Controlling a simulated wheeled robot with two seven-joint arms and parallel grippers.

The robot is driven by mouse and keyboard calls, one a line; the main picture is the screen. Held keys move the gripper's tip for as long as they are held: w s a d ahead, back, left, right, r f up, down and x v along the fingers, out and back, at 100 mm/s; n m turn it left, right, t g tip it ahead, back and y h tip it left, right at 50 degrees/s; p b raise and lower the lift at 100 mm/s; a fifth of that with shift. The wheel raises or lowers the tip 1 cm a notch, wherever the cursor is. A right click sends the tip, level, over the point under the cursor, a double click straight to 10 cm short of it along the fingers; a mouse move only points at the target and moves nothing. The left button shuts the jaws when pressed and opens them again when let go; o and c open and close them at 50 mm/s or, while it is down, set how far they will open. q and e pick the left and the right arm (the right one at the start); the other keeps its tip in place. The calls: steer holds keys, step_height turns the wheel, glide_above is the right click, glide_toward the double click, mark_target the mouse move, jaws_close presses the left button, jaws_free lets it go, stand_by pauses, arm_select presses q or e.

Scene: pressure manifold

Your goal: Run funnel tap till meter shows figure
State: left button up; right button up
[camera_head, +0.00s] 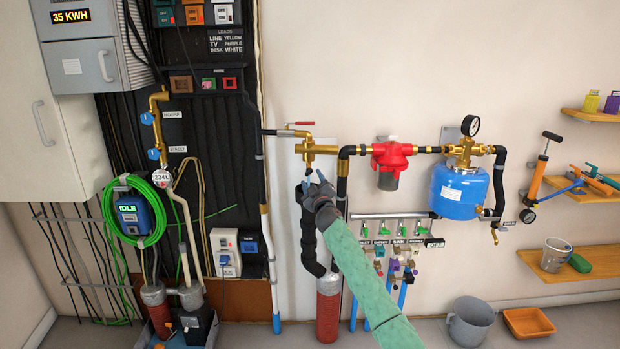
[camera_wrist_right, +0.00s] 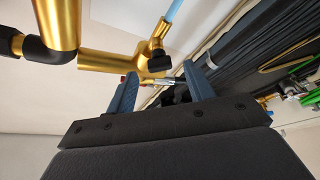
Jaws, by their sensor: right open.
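A round white meter (camera_head: 161,178) on the left pipework appears to read 234L. A brass tap (camera_head: 310,149) with a red lever (camera_head: 301,123) is on the wall at the middle; I cannot tell for certain that it is the funnel tap. My right gripper (camera_head: 318,187) is just below this tap, with my green arm reaching up from below. In the right wrist view, brass pipework (camera_wrist_right: 130,62) with a small black part (camera_wrist_right: 159,61) is just beyond the open blue fingers (camera_wrist_right: 163,88). Nothing is clearly held between them. No funnel is plainly visible. My left gripper is out of view.
A red filter (camera_head: 392,157) and a blue tank (camera_head: 460,192) with a gauge (camera_head: 470,125) are to the right. A grey bucket (camera_head: 470,322) stands on the floor.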

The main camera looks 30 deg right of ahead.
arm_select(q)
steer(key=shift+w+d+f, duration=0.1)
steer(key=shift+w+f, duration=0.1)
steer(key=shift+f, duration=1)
arm_select(e)
steer(key=shift+v, duration=1.55)
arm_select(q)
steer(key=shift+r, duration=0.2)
